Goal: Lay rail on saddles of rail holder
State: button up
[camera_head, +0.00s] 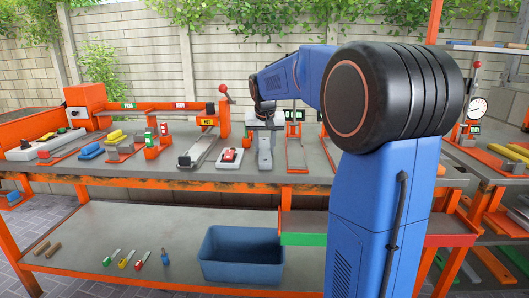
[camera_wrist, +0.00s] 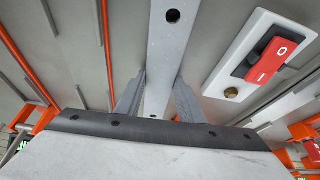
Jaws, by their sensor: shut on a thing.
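A long pale grey bar with round holes, which looks like the rail (camera_wrist: 172,55), runs between my fingers in the wrist view. My gripper (camera_wrist: 157,95) is shut on it, one grey finger on each side. In the head view my gripper (camera_head: 265,122) points down over the bench, with the grey bar (camera_head: 265,155) below it. I cannot tell whether the bar touches the bench. A narrow orange frame (camera_head: 297,152) stands just right of it and may be the rail holder. Its saddles are not clear to me.
A plate with a red rocker switch (camera_wrist: 272,58) lies close right of the bar in the wrist view; it is left of my gripper in the head view (camera_head: 229,156). A grey track (camera_head: 198,150) lies further left. A blue bin (camera_head: 242,255) stands on the lower shelf.

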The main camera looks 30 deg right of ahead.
aim_at(265, 149)
jog(key=shift+r, duration=0.1)
notch_tip(265, 149, up, 10)
dwell(0.4)
jog(key=shift+s, duration=0.1)
